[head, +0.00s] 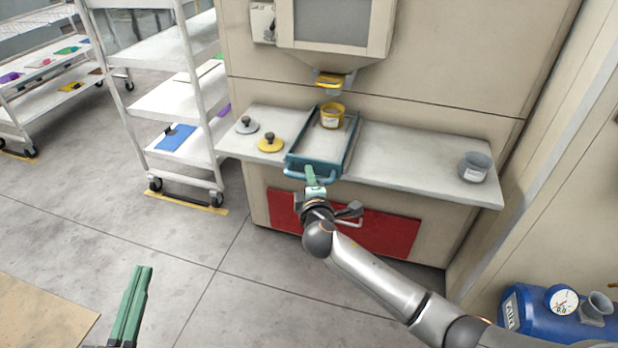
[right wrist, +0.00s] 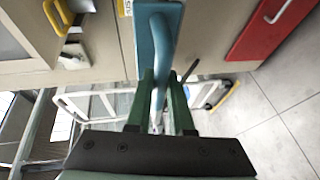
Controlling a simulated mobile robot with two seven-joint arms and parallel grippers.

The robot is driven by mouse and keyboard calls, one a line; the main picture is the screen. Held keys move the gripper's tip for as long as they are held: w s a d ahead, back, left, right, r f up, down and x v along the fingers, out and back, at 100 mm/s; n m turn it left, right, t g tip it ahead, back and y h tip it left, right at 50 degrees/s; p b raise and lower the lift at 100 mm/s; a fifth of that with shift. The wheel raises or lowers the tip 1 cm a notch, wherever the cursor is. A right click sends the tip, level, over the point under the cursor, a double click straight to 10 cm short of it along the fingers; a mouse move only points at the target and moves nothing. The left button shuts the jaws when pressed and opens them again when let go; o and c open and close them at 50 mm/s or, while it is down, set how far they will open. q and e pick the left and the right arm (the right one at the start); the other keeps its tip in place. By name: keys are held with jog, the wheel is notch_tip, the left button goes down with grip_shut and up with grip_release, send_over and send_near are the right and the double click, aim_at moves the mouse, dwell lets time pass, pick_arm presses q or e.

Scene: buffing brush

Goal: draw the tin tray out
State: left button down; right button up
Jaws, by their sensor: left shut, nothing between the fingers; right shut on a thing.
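The teal tin tray (head: 350,152) lies on the pale counter, its handle side at the counter's front edge. My right gripper (head: 312,172) is shut on the tray's front handle (head: 298,174). In the right wrist view the green fingers (right wrist: 161,95) sit on both sides of the blue handle bar (right wrist: 158,60). My left gripper (head: 138,285) is shut and empty, low at the left over the floor, far from the tray.
A grey tin (head: 475,167) stands at the right end. A yellow spout (head: 331,80) hangs above. A white shelf cart (head: 170,100) stands left. A blue tank (head: 540,318) is lower right.

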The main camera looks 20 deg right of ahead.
grip_shut()
dwell(1.0)
